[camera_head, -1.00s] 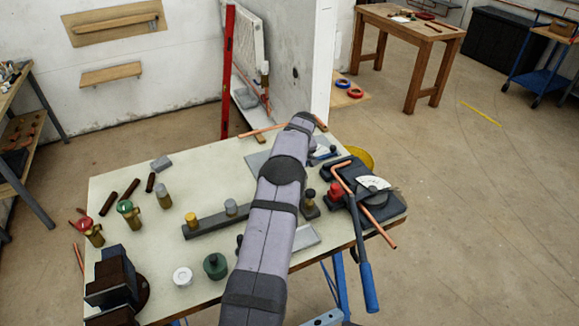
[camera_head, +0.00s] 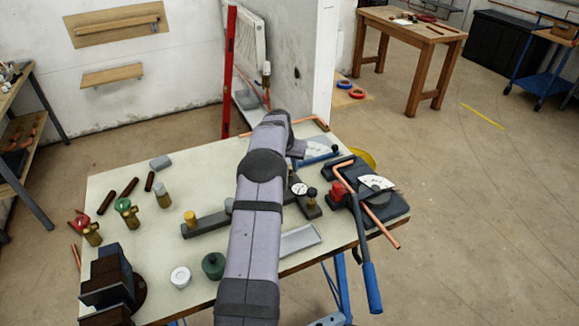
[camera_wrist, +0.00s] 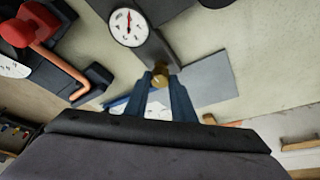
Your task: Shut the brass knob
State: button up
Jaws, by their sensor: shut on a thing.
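The brass knob (camera_wrist: 159,80) shows in the wrist view, between the two fingertips of my gripper (camera_wrist: 159,84). The gripper is shut on it. The knob sits at the end of a dark grey bar (camera_wrist: 157,50) that also carries a round white gauge (camera_wrist: 129,27) with a red needle. In the head view the gauge (camera_head: 299,188) shows just right of my arm. My arm hides the knob and the fingertips there.
A bender with a red knob (camera_head: 338,189) and a copper pipe stands right of the gauge. A blue-handled tool (camera_head: 318,159) lies close to the gripper. Another bar with a yellow-brass knob (camera_head: 190,217) is left of my arm. Valves stand on the table's left.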

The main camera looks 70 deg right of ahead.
jog(key=shift+m, duration=0.5)
jog(key=o, duration=1)
jog(key=shift+r, duration=0.15)
jog(key=shift+b+v, duration=1.45)
jog(key=shift+v, duration=2.1)
jog(key=shift+w, duration=0.1)
